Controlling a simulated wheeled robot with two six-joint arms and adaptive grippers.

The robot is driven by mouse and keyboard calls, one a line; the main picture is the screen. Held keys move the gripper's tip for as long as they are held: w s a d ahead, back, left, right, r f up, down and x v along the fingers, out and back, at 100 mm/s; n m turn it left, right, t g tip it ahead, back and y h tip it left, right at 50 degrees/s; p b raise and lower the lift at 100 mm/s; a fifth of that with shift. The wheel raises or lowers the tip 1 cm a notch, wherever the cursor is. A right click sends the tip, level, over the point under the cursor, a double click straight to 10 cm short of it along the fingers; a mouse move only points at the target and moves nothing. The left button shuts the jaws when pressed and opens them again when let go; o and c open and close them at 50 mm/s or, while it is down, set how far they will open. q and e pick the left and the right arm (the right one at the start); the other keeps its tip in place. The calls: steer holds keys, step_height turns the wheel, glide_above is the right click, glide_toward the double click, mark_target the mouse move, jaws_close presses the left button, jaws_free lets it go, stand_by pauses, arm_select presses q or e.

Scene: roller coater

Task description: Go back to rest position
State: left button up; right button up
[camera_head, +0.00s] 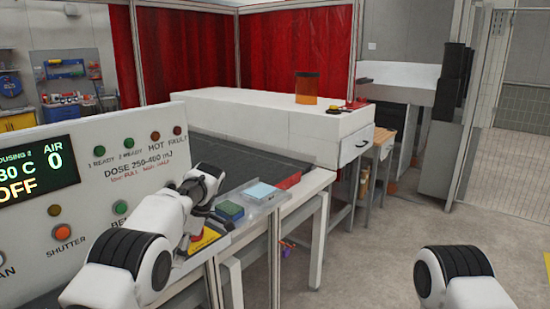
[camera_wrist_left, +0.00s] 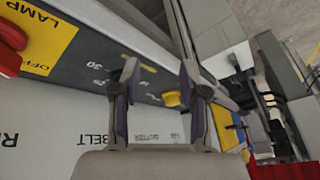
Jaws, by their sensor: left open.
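My left arm comes in from the left in front of the control panel (camera_head: 105,165). My left gripper (camera_head: 212,217) is low by the panel's right end, partly hidden by my own wrist. In the left wrist view the gripper (camera_wrist_left: 157,78) has its two dark fingers apart, with nothing between them. A panel face with upside-down lettering and a yellow knob (camera_wrist_left: 172,99) lies beyond the fingers. I cannot tell the exact gap to it. My right arm (camera_head: 455,275) shows only as a white and black joint at the lower right; its gripper is out of view.
A green block (camera_head: 230,210) and a pale blue piece (camera_head: 262,192) lie near the left gripper. A dark belt (camera_head: 240,160) runs behind the panel to a white machine (camera_head: 275,120). Floor (camera_head: 380,240) is clear at right.

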arm_select(q)
steer(key=s+a+f+m+g+h+b, duration=0.1)
steer(key=s+a+f+m+g, duration=0.1)
steer(key=s+f, duration=1)
steer(key=s+a+f+m+g+h+b, duration=0.1)
steer(key=s+a+f+m+g, duration=0.15)
steer(key=s+f, duration=0.95)
steer(key=s+d+f+m+t+h, duration=0.15)
steer(key=s+f+m, duration=0.35)
steer(key=s, duration=0.7)
steer(key=s+d+f+m+t+h, duration=0.15)
steer(key=s+f+m, duration=0.3)
steer(key=s, duration=0.75)
steer(key=w+m+t, duration=0.2)
steer(key=w+m, duration=0.1)
steer(key=w+m+t, duration=0.1)
steer(key=m+t, duration=0.1)
steer(key=shift+w+r+y+b, duration=0.15)
steer(key=shift+r+y+b, duration=0.15)
steer(key=shift+b, duration=0.05)
